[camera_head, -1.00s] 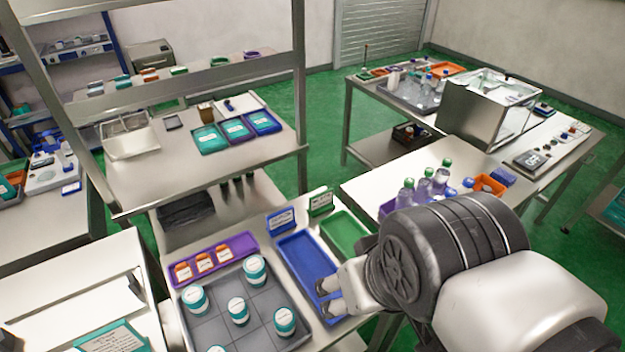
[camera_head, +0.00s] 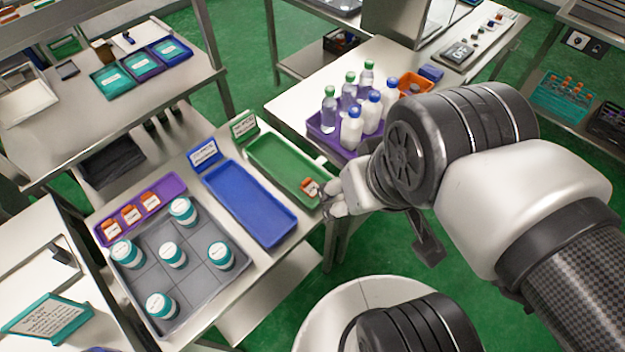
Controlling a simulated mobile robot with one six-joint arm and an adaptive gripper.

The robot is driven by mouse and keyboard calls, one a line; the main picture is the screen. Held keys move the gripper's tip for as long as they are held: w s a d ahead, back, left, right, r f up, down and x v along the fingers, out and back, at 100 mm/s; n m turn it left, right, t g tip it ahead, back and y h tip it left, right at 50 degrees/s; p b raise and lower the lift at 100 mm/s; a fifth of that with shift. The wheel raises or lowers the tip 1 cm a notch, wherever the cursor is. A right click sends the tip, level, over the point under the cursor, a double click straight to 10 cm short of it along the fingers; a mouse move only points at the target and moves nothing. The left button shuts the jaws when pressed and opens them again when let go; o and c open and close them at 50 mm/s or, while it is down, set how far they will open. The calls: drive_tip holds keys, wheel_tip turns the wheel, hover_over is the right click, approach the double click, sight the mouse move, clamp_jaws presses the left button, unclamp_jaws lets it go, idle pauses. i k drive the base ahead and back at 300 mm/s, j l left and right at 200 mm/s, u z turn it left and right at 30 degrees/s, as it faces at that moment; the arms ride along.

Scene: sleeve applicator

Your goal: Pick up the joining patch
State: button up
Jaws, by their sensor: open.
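I cannot make out anything that is clearly a joining patch. My gripper (camera_head: 328,204) is open at the near right end of the green tray (camera_head: 262,154). A small orange-lidded jar (camera_head: 311,187) with a white label stands in that end of the tray, close beside my fingers. I cannot tell whether they touch it. My wrist hides the fingers in part.
An empty blue tray (camera_head: 240,207) lies left of the green one. A grey tray (camera_head: 195,285) holds several teal-lidded jars. A purple tray (camera_head: 178,184) holds three orange-lidded jars. Bottles stand in a purple crate (camera_head: 322,143) behind my wrist.

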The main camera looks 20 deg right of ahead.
sight(310, 186)
drive_tip(key=i+j+z, duration=0.1)
drive_tip(key=z, duration=0.25)
drive_tip(key=i+j+z, duration=0.25)
drive_tip(key=z, duration=0.15)
